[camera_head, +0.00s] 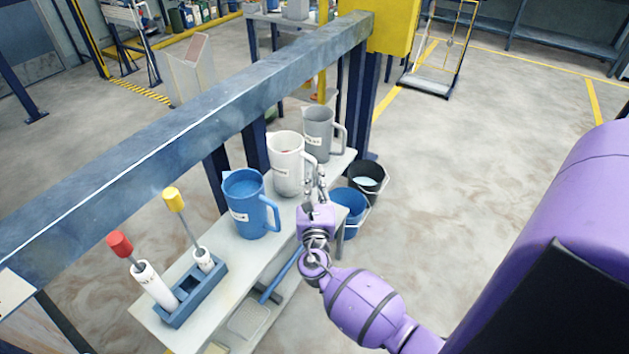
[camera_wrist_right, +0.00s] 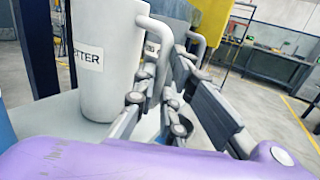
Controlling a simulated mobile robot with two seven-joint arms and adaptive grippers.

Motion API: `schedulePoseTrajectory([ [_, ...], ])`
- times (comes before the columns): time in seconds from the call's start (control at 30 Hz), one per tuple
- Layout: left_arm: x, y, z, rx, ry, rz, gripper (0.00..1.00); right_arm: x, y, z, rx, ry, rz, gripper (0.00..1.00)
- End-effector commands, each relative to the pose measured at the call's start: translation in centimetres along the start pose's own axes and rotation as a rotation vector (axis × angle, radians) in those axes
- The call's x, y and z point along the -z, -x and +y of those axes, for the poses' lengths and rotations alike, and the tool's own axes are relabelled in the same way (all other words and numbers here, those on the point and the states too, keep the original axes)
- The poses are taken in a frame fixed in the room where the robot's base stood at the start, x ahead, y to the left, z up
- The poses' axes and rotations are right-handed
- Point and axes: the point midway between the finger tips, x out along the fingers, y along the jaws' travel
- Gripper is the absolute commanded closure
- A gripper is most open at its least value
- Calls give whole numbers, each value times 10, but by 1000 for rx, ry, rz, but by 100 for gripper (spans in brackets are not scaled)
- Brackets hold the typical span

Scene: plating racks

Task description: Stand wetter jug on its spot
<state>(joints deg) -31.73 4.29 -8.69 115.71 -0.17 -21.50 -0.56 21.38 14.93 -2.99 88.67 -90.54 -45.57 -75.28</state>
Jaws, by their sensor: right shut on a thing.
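The wetter jug is the white jug (camera_head: 285,170), upright at the shelf between a blue jug (camera_head: 251,210) and a grey jug (camera_head: 318,138). The right wrist view shows the white jug (camera_wrist_right: 105,75) close up, with a label ending in "ETTER". My right gripper (camera_head: 319,185) is at the jug's right side, shut on its handle; the fingers also show in the right wrist view (camera_wrist_right: 172,82). The jug's base is at shelf level; I cannot tell whether it touches. My left gripper is not in view.
The shelf (camera_head: 225,258) has a bare strip in front of the jugs. A blue holder (camera_head: 190,295) with red- and yellow-topped tools stands at its near end. A blue bucket (camera_head: 349,205) and a black bucket (camera_head: 368,178) stand right of it. A thick grey beam (camera_head: 200,120) runs behind the jugs.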

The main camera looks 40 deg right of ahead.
Motion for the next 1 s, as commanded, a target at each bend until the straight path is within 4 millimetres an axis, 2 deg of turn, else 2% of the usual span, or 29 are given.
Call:
schedulePoseTrajectory([
  [0.33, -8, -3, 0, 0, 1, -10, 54, 6, 0, 0, 0, -1, -2, 100],
  [0.37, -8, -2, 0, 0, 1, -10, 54, 5, 0, 0, 0, -1, -3, 86],
  [0.5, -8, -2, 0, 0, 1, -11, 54, 5, 0, 0, 0, -1, -2, 68],
  [0.83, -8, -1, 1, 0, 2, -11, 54, 7, 3, 0, 0, 1, 2, 68],
  [1.0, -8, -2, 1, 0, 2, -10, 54, 7, 23, -1, 0, 1, 3, 68],
])
